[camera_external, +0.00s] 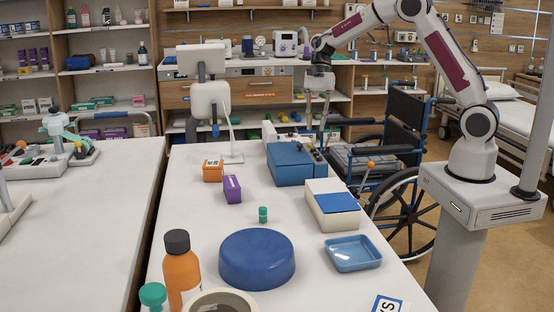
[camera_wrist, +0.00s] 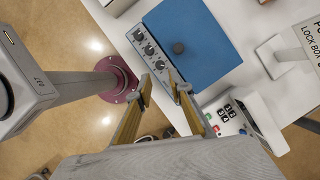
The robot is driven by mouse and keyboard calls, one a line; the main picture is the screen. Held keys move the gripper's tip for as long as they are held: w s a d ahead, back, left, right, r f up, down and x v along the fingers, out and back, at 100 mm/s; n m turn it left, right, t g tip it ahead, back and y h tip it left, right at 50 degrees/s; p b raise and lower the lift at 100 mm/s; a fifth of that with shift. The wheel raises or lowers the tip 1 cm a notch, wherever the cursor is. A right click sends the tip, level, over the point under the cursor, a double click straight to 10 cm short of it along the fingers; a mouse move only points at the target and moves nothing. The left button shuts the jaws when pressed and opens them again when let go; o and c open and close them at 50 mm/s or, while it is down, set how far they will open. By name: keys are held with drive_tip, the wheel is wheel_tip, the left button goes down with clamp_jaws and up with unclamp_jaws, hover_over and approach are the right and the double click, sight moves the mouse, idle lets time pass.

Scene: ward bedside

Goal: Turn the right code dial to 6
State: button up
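A blue box (camera_external: 290,163) stands on the white table in the external view. In the wrist view the same blue box (camera_wrist: 195,40) has a panel (camera_wrist: 157,54) along one side with three black dials in a row. These are an upper dial (camera_wrist: 138,35), a middle dial (camera_wrist: 149,49) and a lower dial (camera_wrist: 160,64). Their markings are too small to read. My gripper (camera_wrist: 161,89) points down, with its fingers apart and nothing between them. Its fingertips appear near the lower dial without visible contact. In the external view my gripper (camera_external: 318,110) is over the panel side of the box.
A lock box sign (camera_wrist: 308,45) stands at the far right. A white box with a blue top (camera_external: 335,204), a blue tray (camera_external: 353,254) and a purple box (camera_external: 232,189) stand nearby.

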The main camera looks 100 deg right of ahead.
sight(313, 150)
drive_tip(key=shift+x, duration=3.2)
clamp_jaws()
